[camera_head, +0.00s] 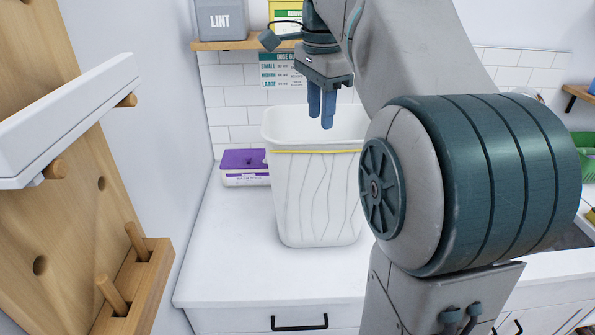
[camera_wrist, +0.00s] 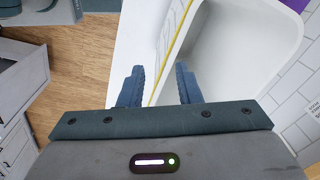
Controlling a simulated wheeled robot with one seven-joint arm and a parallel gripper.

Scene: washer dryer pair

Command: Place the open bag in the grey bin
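A pale tapered bin (camera_head: 287,125) stands upright on the white counter; its rim and inside also show in the wrist view (camera_wrist: 240,45). A white creased bag surface with a yellow band (camera_head: 315,190) covers its front below the rim, and the band runs along its wall in the wrist view (camera_wrist: 172,50). I cannot tell whether this bag lies inside or around the bin. The visible inside looks empty. My gripper (camera_head: 321,122) points down over the bin's opening. Its two blue fingers (camera_wrist: 159,80) are apart, with nothing visibly held.
A purple-and-white box (camera_head: 245,168) sits left of the bin. A shelf (camera_head: 235,44) with a grey LINT container (camera_head: 221,20) is above, near my gripper. A wooden peg rack (camera_head: 70,200) stands at left. The counter (camera_head: 235,260) is clear in front.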

